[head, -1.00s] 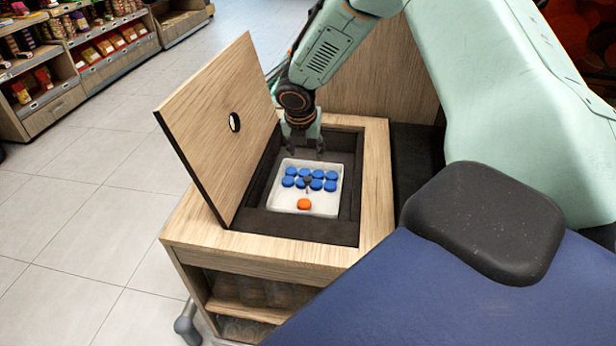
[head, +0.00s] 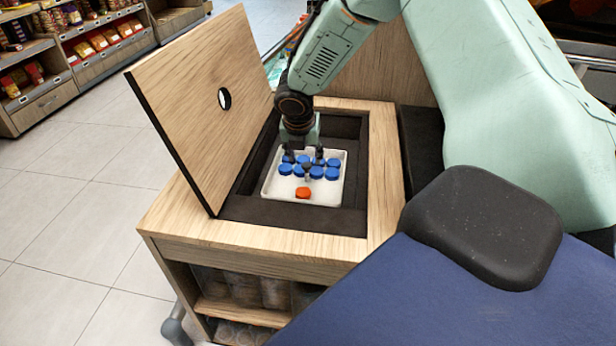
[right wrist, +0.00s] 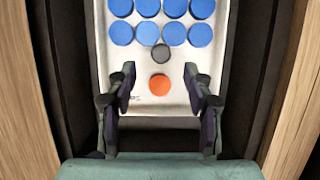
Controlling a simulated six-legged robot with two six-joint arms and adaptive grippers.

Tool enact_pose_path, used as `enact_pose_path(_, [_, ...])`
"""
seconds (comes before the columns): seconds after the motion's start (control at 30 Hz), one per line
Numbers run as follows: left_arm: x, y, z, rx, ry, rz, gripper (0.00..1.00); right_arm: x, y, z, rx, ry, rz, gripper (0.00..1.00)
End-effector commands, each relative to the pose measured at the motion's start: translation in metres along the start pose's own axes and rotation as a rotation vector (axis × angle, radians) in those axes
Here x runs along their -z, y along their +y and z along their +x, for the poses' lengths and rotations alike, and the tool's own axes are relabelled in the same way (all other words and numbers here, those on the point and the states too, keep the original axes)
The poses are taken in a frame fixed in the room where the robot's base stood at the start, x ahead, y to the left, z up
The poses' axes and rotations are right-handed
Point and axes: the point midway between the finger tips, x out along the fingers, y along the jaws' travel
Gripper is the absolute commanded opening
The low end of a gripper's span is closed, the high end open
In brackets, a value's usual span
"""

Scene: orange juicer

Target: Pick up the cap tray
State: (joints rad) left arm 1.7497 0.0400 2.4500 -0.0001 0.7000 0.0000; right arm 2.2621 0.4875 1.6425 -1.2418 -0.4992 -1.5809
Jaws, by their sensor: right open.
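The cap tray (head: 325,197) is white and shallow and lies in the dark recess of the wooden cabinet. It holds several blue caps (head: 317,172) in two rows, one orange cap (head: 303,193) and a small dark grey knob (right wrist: 161,53). My right gripper (head: 304,158) is over the tray, pointing down, with its fingers apart and nothing between them. In the right wrist view the tray (right wrist: 143,64) lies beneath the fingertips, with the orange cap between them in the picture. Whether the fingers touch the tray I cannot tell. My left gripper is not in view.
The wooden cabinet (head: 381,180) has its lid (head: 190,95) raised at the left of the recess. Jars stand on the shelf below. Store shelves (head: 85,50) are at the back left, with clear floor (head: 90,155) between.

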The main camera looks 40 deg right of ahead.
Motion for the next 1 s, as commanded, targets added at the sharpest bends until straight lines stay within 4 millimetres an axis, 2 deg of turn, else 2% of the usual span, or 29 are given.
enact_pose_path(0.1, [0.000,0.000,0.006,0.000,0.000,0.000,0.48,0.001,0.000,0.015,0.002,0.001,0.000,0.51])
enact_pose_path(0.37, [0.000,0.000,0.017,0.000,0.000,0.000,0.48,-0.001,0.000,0.035,0.001,0.000,0.001,0.51])
enact_pose_path(0.63, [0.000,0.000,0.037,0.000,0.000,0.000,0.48,0.001,-0.001,0.071,0.002,0.000,0.001,0.51])
enact_pose_path(0.9, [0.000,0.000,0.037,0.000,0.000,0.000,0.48,-0.001,0.000,0.073,0.000,0.000,0.000,0.51])
enact_pose_path(1.0, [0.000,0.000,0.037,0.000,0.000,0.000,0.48,-0.001,0.000,0.073,0.000,0.000,0.000,0.44])
